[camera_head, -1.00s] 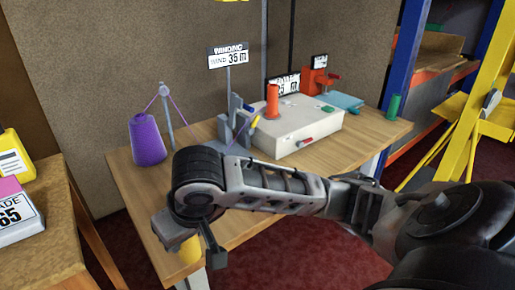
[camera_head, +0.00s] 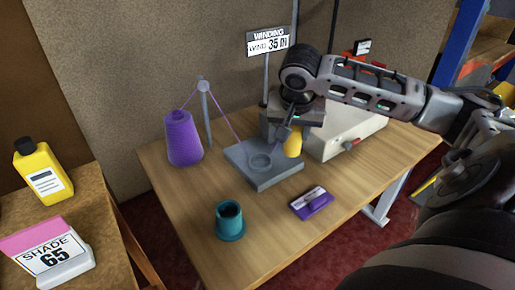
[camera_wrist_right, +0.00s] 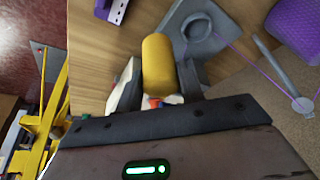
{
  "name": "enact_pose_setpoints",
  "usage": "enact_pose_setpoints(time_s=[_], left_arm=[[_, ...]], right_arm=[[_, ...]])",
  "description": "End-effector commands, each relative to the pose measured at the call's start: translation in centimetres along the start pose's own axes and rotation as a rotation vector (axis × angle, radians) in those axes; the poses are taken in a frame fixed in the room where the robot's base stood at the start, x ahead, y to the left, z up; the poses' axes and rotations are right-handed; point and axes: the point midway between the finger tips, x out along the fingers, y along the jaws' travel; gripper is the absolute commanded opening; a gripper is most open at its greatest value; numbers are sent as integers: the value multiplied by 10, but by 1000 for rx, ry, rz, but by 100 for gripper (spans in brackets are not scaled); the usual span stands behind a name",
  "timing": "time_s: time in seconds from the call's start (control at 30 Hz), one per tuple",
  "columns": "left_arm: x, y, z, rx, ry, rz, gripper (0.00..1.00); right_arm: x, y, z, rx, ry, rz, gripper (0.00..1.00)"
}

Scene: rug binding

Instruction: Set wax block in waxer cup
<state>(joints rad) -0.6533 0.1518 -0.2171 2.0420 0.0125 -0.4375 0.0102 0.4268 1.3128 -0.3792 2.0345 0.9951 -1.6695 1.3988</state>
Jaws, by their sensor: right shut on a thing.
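The wax block is a yellow cylinder (camera_head: 293,143), and my right gripper (camera_head: 287,127) is shut on it above the right rear part of a grey base plate. In the right wrist view the block (camera_wrist_right: 158,67) sits between the fingers and points away from the camera. A round grey cup (camera_head: 260,163), apparently the waxer cup, stands on the grey base plate (camera_head: 272,182). It also shows in the right wrist view (camera_wrist_right: 197,27), apart from the block. Purple thread runs to the cup area. My left gripper is not in view.
A purple thread cone (camera_head: 183,138) and a grey thread post (camera_head: 206,112) stand left of the plate. A pale machine box (camera_head: 345,135) stands behind on the right.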

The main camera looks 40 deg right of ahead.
Motion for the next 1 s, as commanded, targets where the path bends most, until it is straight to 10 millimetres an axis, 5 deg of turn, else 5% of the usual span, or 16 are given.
enact_pose_setpoints(time_s=[0.4, 1.0], left_arm=[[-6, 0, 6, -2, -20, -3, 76], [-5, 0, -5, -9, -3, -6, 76]], right_arm=[[78, -72, -31, -1, -1, -1, 14], [139, -89, -23, -3, 2, 0, 14]])
